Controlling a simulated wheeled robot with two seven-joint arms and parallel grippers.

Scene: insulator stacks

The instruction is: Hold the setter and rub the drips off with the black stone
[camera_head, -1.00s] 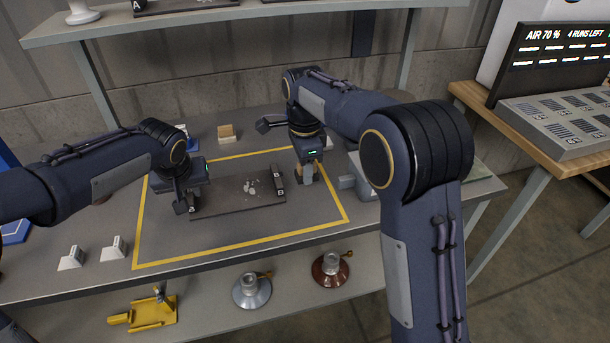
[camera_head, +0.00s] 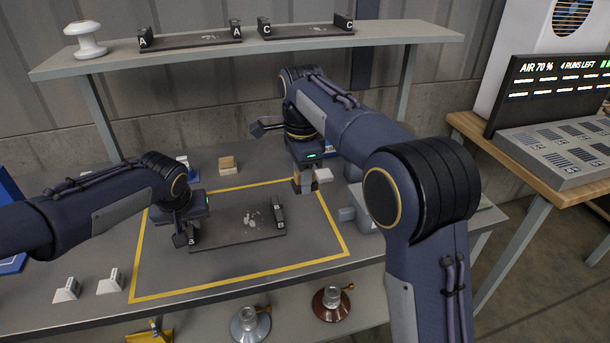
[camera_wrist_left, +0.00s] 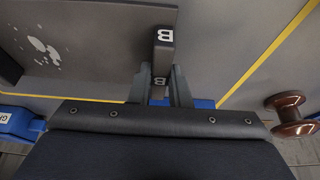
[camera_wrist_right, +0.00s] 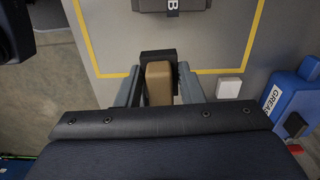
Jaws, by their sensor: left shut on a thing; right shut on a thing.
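The dark setter marked B (camera_head: 225,230) lies flat inside the yellow outline, with pale drips (camera_head: 250,218) near its middle. Its raised end block (camera_wrist_left: 163,50) is between the fingers of my left gripper (camera_wrist_left: 160,85), which is shut on it; that gripper also shows in the head view (camera_head: 190,238). My right gripper (camera_wrist_right: 160,88) is shut on the stone, a black block (camera_wrist_right: 158,56) with a tan grip (camera_wrist_right: 158,82). In the head view the right gripper (camera_head: 303,186) is beyond the setter's right end, apart from it. The fingers partly hide the stone.
A white block (camera_wrist_right: 229,88) sits outside the yellow line (camera_wrist_right: 215,72), near a blue grease container (camera_wrist_right: 292,98). Small blocks (camera_head: 227,163) stand at the back. Setters A (camera_head: 190,40) and C (camera_head: 305,30) are on the shelf above. The front of the outlined area is clear.

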